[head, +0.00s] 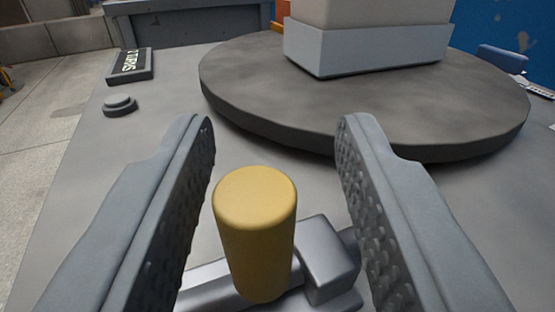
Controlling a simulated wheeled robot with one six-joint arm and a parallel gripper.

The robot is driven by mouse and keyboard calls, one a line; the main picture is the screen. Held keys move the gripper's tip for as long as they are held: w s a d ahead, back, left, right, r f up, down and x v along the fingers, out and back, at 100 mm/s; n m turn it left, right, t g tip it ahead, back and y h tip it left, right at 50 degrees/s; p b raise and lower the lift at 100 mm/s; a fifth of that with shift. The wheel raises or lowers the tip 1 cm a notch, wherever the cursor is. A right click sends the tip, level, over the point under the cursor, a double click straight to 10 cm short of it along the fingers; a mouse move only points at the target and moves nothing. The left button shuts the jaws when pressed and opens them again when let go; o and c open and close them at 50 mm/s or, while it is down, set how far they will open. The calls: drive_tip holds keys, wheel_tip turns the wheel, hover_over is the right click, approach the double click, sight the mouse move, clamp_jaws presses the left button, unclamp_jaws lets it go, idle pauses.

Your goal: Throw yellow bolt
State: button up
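The yellow bolt (256,230) is a short, upright yellow cylinder with a flat rounded top, low in the middle of the head view. It stands at grey metal latch parts (327,260) on the grey surface. My gripper (277,140) is open, with one finger left of the bolt and one right of it. Both textured finger pads show a gap to the bolt in the picture. The bolt's lower end meets the metal parts, and how it joins them cannot be made out.
A round dark grey turntable (250,95) lies beyond the fingers, bearing a pale block on a light grey base (365,50). A grey button (120,106) and a dark sign with white lettering (130,66) sit at left. Bare grey surface (100,190) lies left of my gripper.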

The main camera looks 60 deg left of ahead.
sight(271, 187)
wheel_tip(271, 187, up, 10)
drive_tip(key=shift+f, duration=0.1)
idle(0.4)
idle(0.5)
